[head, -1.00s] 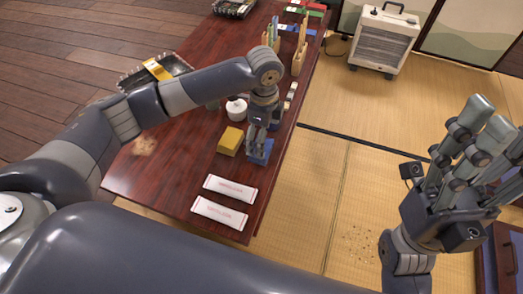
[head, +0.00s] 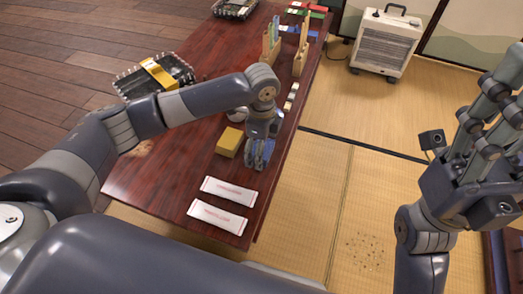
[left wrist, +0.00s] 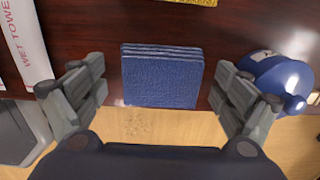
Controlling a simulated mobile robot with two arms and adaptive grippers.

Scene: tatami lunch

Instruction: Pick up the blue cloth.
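The blue cloth (left wrist: 162,78) is a folded, layered square lying on the dark red table, close to its edge. In the left wrist view it sits between the two spread fingers of my left gripper, with a gap on each side. In the head view my left gripper (head: 258,157) points down over the cloth and hides most of it. My left gripper is open and empty. My right gripper (head: 488,115) is raised at the right, over the tatami, with its fingers spread open and nothing in them.
A yellow block (head: 230,142) lies just left of the cloth. Two white wet-towel packets (head: 229,190) lie nearer on the table (head: 165,180). A blue rounded object (left wrist: 278,80) is right of the fingers in the left wrist view. A heater (head: 383,43) stands on the tatami.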

